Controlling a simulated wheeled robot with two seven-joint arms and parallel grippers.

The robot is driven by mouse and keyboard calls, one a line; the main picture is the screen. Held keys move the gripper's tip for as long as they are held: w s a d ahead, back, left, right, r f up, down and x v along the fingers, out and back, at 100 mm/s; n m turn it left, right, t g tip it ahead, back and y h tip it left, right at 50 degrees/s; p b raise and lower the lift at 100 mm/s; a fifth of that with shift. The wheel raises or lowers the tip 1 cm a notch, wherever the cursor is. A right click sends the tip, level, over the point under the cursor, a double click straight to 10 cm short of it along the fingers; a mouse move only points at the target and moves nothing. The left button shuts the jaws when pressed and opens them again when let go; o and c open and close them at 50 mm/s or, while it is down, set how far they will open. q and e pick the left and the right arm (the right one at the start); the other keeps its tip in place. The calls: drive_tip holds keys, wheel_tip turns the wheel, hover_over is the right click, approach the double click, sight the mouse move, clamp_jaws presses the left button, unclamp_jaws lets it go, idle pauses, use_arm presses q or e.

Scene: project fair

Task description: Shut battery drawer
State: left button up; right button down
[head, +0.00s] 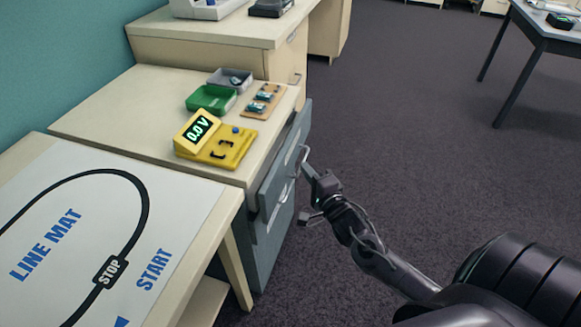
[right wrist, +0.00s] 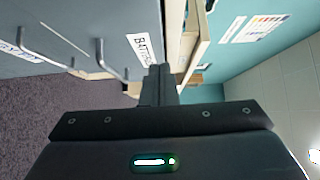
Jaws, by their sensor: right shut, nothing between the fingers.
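The battery drawer (head: 277,187) is the grey top drawer under the bench, with a metal bar handle. Its front stands out a little from the bench edge. In the right wrist view the drawer front (right wrist: 148,22) carries a white label beginning "BATT", and its handle (right wrist: 112,62) is left of the fingers. My right gripper (head: 308,171) is shut and empty, with its fingertips close to the drawer front beside the handle. The closed fingers also show in the right wrist view (right wrist: 158,72). I cannot tell whether they touch the front. My left gripper is not in view.
A lower grey drawer (head: 268,245) sits below. On the bench are a yellow voltage meter (head: 230,152), a green tray (head: 210,99), a grey tray (head: 238,77) and a battery board (head: 263,102). A line mat (head: 75,215) lies at left. Carpet (head: 420,120) is clear at right.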

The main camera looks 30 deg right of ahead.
sight(284, 156)
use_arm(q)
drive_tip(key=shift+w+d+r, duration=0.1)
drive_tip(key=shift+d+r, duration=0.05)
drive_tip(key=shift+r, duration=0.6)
use_arm(e)
drive_tip(key=shift+w+a, duration=0.4)
drive_tip(key=shift+w, duration=0.3)
drive_tip(key=shift+w+a, duration=0.45)
drive_tip(key=shift+w, duration=0.25)
drive_tip(key=shift+w+a, duration=0.4)
drive_tip(key=shift+w, duration=0.3)
